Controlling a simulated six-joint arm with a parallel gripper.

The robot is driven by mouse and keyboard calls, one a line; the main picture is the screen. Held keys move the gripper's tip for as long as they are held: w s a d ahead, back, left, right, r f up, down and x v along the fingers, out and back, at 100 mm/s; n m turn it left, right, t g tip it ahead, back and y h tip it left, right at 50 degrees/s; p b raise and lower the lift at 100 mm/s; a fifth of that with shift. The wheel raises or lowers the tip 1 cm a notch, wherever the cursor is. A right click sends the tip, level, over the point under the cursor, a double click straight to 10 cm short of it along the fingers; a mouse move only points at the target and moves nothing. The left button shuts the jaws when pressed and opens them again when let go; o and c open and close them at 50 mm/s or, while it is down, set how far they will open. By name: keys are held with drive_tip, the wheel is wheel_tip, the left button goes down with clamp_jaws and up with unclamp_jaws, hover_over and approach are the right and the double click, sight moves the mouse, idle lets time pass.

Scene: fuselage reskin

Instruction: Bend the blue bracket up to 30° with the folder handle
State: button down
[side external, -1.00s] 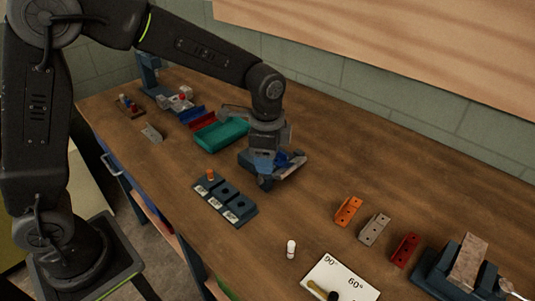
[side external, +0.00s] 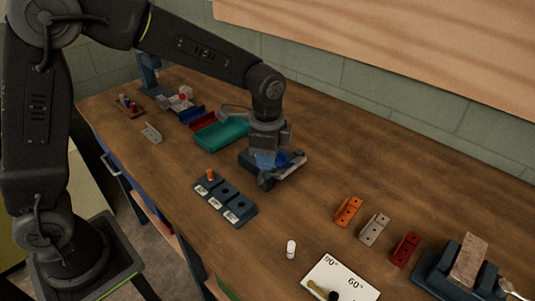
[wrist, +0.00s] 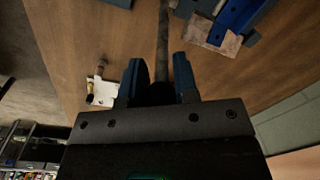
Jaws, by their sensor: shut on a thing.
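The folder (side external: 258,177) is a dark blue bench tool in the middle of the table. The blue bracket (side external: 284,160) lies on it, partly hidden by my gripper; its bend angle cannot be read. In the wrist view, bright blue (wrist: 236,18) shows on the folder at top right, beside a worn pale plate (wrist: 216,36). My gripper (side external: 266,158) points down over the folder. In the wrist view its two blue fingers (wrist: 158,75) are closed around a dark bar, seemingly the folder handle (wrist: 163,35).
A teal tray (side external: 222,134) stands just behind left of the folder. A three-slot block (side external: 225,202) is in front. Orange (side external: 348,211), grey (side external: 374,229) and red (side external: 405,249) brackets lie right. A white angle card (side external: 338,278) is at the front.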

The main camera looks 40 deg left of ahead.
drive_tip(key=shift+d, duration=0.1)
drive_tip(key=d+f+y, duration=0.3)
drive_tip(key=d+y, duration=0.1)
drive_tip(key=d, duration=0.1)
drive_tip(key=shift+y, duration=0.3)
drive_tip(key=shift+d+f, duration=0.1)
drive_tip(key=shift+f, duration=0.05)
idle(0.5)
drive_tip(key=c, duration=0.9)
unclamp_jaws()
drive_tip(key=shift+o, duration=0.2)
